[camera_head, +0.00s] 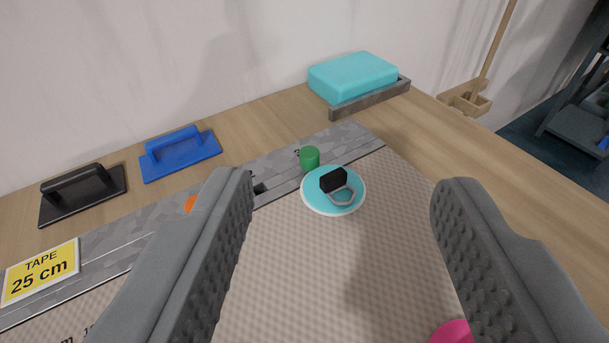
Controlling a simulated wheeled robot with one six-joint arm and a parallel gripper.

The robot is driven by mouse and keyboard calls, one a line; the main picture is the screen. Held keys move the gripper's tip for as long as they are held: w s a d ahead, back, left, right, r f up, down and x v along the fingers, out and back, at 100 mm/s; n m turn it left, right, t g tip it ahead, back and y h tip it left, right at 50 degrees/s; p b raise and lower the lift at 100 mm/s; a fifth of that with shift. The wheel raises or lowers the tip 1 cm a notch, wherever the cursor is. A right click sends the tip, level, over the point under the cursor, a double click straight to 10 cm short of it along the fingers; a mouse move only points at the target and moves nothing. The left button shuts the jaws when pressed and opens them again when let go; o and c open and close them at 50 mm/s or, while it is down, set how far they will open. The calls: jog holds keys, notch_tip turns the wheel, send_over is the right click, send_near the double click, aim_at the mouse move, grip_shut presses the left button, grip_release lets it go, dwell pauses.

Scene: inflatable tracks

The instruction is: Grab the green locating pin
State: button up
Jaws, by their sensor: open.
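The green locating pin (310,158) is a short green cylinder. It stands upright on the grey patterned strip (350,139) near the back of the work surface, just behind a round turquoise disc. My gripper (348,190) is open and empty, with one grey finger at the left and one at the right. The pin lies beyond the fingertips, between them in the picture and closer to the left one. Nothing hides the pin's upper part.
The turquoise disc (318,199) carries a black block with a grey ring. A turquoise block (353,76) sits in a grey tray at the back. A blue handled tool (181,156), a black handled tool (83,194) and a yellow tape sign (41,272) are left. A pink object (453,333) shows at the bottom.

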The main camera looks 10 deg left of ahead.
jog(key=w+a+g, duration=0.1)
jog(key=w+g, duration=0.5)
jog(key=w, duration=0.6)
jog(key=m+g, duration=0.2)
jog(key=g, duration=0.6)
send_near(309, 152)
jog(key=f, duration=0.5)
jog(key=w+f, duration=0.1)
jog(key=f, duration=0.2)
jog(key=shift+a+f, duration=0.1)
jog(key=shift+f, duration=0.05)
jog(key=c, duration=1.1)
